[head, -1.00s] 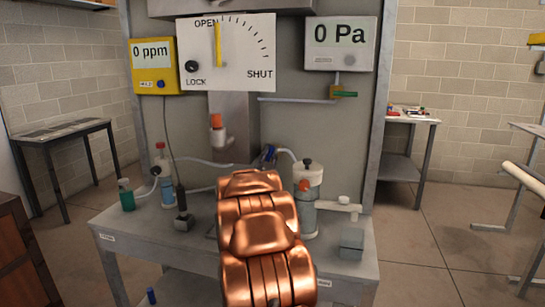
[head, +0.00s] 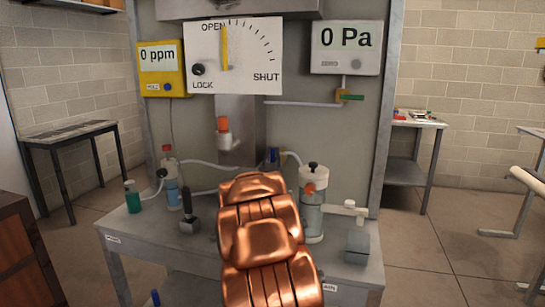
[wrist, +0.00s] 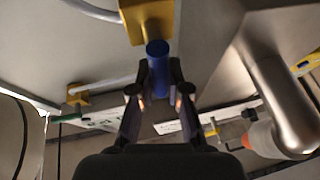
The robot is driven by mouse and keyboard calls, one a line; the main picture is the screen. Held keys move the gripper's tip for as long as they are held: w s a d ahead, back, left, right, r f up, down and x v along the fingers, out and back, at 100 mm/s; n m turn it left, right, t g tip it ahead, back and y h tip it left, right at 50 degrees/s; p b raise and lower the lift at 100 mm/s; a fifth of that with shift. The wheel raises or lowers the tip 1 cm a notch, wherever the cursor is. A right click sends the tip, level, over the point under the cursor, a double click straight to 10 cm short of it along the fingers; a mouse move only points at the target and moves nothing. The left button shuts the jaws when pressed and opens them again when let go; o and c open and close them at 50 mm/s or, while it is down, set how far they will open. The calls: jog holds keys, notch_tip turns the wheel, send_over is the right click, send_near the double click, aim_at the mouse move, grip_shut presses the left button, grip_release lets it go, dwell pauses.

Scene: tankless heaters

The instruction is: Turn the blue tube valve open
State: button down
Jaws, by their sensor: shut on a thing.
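The blue tube valve handle (wrist: 158,50) sticks out of a yellow valve body (wrist: 148,20) in the wrist view. My gripper (wrist: 159,72) is shut on this handle, with one finger on each side of it. In the head view the blue handle (head: 272,155) shows just above my copper-coloured arm, low in front of the grey panel. My gripper is hidden behind the arm in that view.
A clear pump bottle (head: 312,205) stands just right of my arm on the metal bench. A dial board (head: 234,55) and an orange-capped nozzle (head: 223,130) are above. A green-handled valve (head: 352,97) sits on a grey pipe. A side table (head: 410,122) stands right.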

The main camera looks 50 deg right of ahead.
jog(key=c, duration=1.1)
grip_release()
jog(key=shift+c, duration=0.2)
jog(key=v, duration=0.7)
jog(key=shift+s+a, duration=0.15)
jog(key=shift+f, duration=0.1)
